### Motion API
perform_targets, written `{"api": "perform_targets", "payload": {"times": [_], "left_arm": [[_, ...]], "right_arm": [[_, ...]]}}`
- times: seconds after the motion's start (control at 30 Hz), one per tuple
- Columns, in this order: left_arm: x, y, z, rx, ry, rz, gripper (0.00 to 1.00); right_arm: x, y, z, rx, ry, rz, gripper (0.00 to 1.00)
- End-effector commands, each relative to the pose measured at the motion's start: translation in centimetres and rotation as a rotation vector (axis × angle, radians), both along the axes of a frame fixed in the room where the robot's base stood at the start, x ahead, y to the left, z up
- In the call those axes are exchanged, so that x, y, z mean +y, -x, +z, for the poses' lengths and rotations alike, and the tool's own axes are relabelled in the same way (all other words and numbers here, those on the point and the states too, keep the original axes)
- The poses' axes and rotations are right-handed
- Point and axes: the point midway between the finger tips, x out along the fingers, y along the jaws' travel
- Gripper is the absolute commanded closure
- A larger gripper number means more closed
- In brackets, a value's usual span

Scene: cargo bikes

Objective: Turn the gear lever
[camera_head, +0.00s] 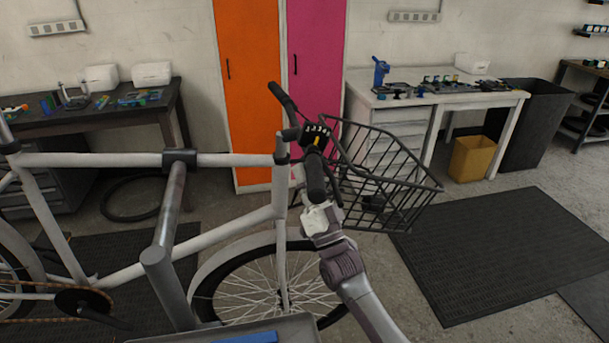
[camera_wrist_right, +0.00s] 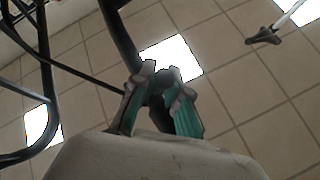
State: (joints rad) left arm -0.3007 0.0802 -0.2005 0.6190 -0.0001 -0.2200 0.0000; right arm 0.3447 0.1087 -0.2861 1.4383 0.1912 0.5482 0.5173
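A black gear lever unit (camera_head: 317,135) with pale markings and a yellow pointer sits on the handlebar of a white cargo bike (camera_head: 235,160). The black handlebar grip (camera_head: 316,180) extends from it toward me. My right gripper (camera_head: 318,208) is at the near end of this grip, below the gear unit in the picture. In the right wrist view, its two teal-padded fingers (camera_wrist_right: 160,85) stand a little apart, with the dark bar (camera_wrist_right: 122,40) running up between or behind them. I cannot tell if they touch it. The gear markings are too small to read. My left gripper is out of view.
A black wire basket (camera_head: 385,180) is right of the handlebar. A grey post (camera_head: 168,225) with a black clamp (camera_head: 180,160) meets the bike's top tube. A white workbench (camera_head: 440,98) and yellow bin (camera_head: 472,158) stand behind. The dark mat (camera_head: 510,250) at right is clear.

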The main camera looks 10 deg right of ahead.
Motion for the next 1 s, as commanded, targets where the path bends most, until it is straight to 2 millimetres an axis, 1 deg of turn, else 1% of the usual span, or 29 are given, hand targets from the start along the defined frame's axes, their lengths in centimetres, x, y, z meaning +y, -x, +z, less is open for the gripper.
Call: {"api": "perform_targets", "payload": {"times": [0.37, 0.47, 0.7, 0.8, 1.0], "left_arm": [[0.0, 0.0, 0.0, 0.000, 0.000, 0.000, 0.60], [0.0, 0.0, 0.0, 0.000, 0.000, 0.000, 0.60], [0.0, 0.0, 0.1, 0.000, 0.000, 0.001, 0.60], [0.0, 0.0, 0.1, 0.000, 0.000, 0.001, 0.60], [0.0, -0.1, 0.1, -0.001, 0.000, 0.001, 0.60]], "right_arm": [[-0.1, 0.0, 0.0, 0.000, 0.006, -0.001, 1.00], [-0.4, 0.0, -0.1, 0.000, 0.056, -0.001, 1.00], [-1.4, 0.0, -0.3, 0.001, 0.233, 0.000, 1.00], [-1.5, 0.0, -0.4, 0.002, 0.261, 0.000, 1.00], [-1.5, 0.0, -0.4, 0.002, 0.264, 0.000, 1.00]]}}
